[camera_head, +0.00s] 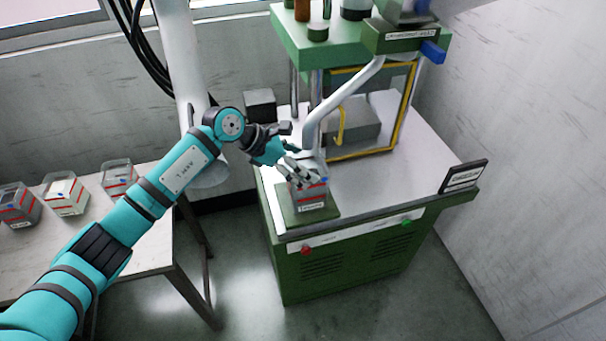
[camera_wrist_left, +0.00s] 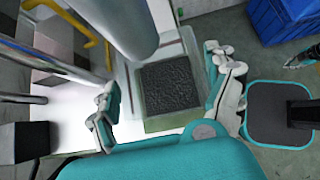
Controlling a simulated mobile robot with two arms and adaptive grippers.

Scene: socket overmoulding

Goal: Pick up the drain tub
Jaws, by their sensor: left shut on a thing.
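The drain tub (camera_head: 311,197) is a small clear tub with red stripes and a label. It stands on a green pad at the front left corner of the white machine top. My left gripper (camera_head: 303,174) reaches down over it from the upper left and is shut on it. In the left wrist view, the tub (camera_wrist_left: 170,88) shows from above with dark grainy contents, between the fingers of my left gripper (camera_wrist_left: 167,92). At the right edge of that view, fingers of what seems my right gripper (camera_wrist_left: 303,58) show small, their opening unclear.
A thick pale pipe (camera_head: 345,100) slopes down close beside my left gripper. A yellow-framed guard (camera_head: 398,110) and a sign (camera_head: 463,177) stand farther right. Several similar tubs (camera_head: 67,196) sit on the left table (camera_head: 150,240). A blue crate (camera_wrist_left: 280,18) shows in the wrist view.

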